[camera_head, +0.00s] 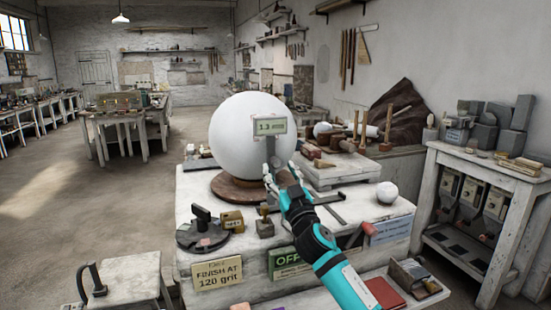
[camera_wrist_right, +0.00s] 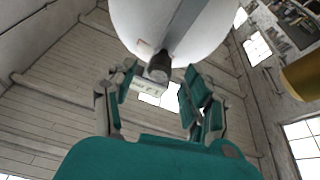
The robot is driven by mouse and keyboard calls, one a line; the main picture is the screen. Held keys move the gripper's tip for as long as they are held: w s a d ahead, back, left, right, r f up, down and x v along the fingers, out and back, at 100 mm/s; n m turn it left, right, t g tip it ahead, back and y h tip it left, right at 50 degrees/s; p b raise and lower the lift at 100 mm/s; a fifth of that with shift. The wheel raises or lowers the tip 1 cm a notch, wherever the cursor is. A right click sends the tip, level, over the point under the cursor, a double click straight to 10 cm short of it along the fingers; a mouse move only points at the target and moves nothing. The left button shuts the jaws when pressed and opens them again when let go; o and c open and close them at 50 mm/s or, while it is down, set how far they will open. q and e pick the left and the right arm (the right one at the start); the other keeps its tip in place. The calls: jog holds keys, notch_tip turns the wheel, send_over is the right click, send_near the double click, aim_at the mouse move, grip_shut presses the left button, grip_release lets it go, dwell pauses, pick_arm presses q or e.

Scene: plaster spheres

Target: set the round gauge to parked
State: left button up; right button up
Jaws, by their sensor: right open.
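A gauge with a small display (camera_head: 271,125) reading about 1.3 stands in front of a big white plaster sphere (camera_head: 240,135). Its grey stem runs down from the display. My right gripper (camera_head: 277,178) is open just below the stem, in front of the sphere. In the right wrist view the fingers (camera_wrist_right: 155,95) are spread, with the gauge's dark end (camera_wrist_right: 159,66) and pale display between or just beyond them. I cannot tell whether they touch it. The sphere also shows at the top there (camera_wrist_right: 165,22). My left gripper is out of view.
The sphere rests on a brown round base (camera_head: 236,192) on a white workbench. A black round stand with a lever (camera_head: 202,234), small blocks and a small white ball (camera_head: 387,192) lie around. Signs (camera_head: 218,273) hang on the front. A shelf unit (camera_head: 480,190) stands right.

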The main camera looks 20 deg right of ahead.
aim_at(278, 167)
jog(key=shift+x, duration=2.05)
grip_shut()
